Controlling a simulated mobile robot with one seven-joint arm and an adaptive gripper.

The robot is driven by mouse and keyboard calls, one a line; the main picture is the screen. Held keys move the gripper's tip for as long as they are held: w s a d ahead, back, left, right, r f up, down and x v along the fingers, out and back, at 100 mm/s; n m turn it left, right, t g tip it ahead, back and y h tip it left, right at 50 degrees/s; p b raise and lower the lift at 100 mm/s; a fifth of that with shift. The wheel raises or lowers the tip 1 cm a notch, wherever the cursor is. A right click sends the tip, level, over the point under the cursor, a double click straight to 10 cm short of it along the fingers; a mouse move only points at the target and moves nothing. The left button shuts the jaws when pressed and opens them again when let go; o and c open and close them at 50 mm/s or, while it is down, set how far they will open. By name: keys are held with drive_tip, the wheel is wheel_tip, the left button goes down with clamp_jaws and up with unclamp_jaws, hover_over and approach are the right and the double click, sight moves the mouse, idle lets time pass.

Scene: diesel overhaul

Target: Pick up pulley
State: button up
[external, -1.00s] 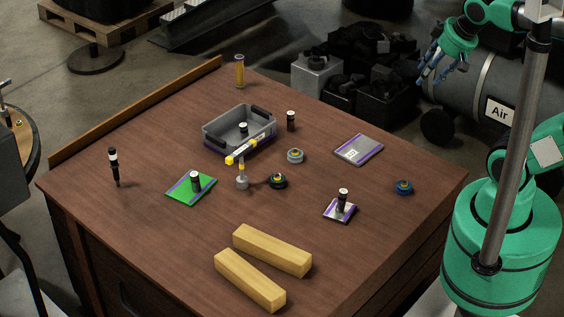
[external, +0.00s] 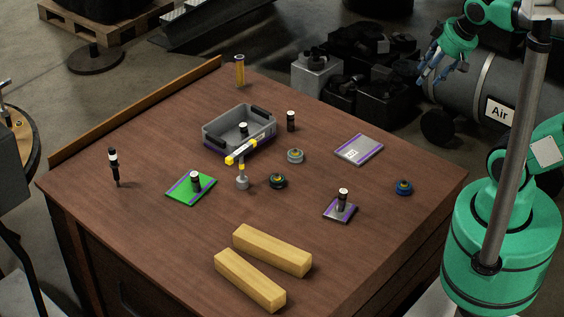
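Three small round wheel-like parts lie flat on the wooden table: a grey one (external: 295,156) near the middle, a dark one with a yellowish centre (external: 277,181) just in front of it, and a blue one (external: 404,187) near the right edge. I cannot tell for certain which is the pulley. My gripper (external: 428,76) is at the upper right, raised beyond the table's right side and well apart from all three parts. Its blue-grey fingers point down and look spread, with nothing visible between them.
The table (external: 130,215) also bears a grey bin (external: 212,141), a yellow-topped stand (external: 242,165), a green plate (external: 178,191), a grey plate (external: 358,149), a small plate (external: 333,213), several upright dark cylinders, and two wooden blocks (external: 272,250). The front left is clear.

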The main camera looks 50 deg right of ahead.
drive_tip(key=shift+o, duration=0.5)
drive_tip(key=o, duration=0.5)
drive_tip(key=w+d+f+g, duration=0.1)
drive_tip(key=w+d+f, duration=0.25)
drive_tip(key=f, duration=0.25)
drive_tip(key=w+d+f+m+g, duration=0.1)
drive_tip(key=w+d+f, duration=0.1)
drive_tip(key=w+f, duration=0.35)
drive_tip(key=w+d+f+g, duration=0.1)
drive_tip(key=w+d+f, duration=0.2)
drive_tip(key=f, duration=0.3)
drive_tip(key=d+f+g, duration=0.1)
drive_tip(key=d+f, duration=0.1)
drive_tip(key=f, duration=0.5)
drive_tip(key=d+f+p, duration=0.1)
drive_tip(key=d+f, duration=0.1)
drive_tip(key=f, duration=0.5)
drive_tip(key=d+f+g, duration=0.1)
drive_tip(key=d+f, duration=0.1)
drive_tip(key=f, duration=0.6)
drive_tip(key=shift+s+d+m+g, duration=0.3)
drive_tip(key=shift+m, duration=0.1)
drive_tip(key=b, duration=0.2)
hover_over(404, 188)
drive_tip(key=w+d, duration=0.1)
drive_tip(key=shift+d+f, duration=0.2)
drive_tip(key=shift+f, duration=4.05)
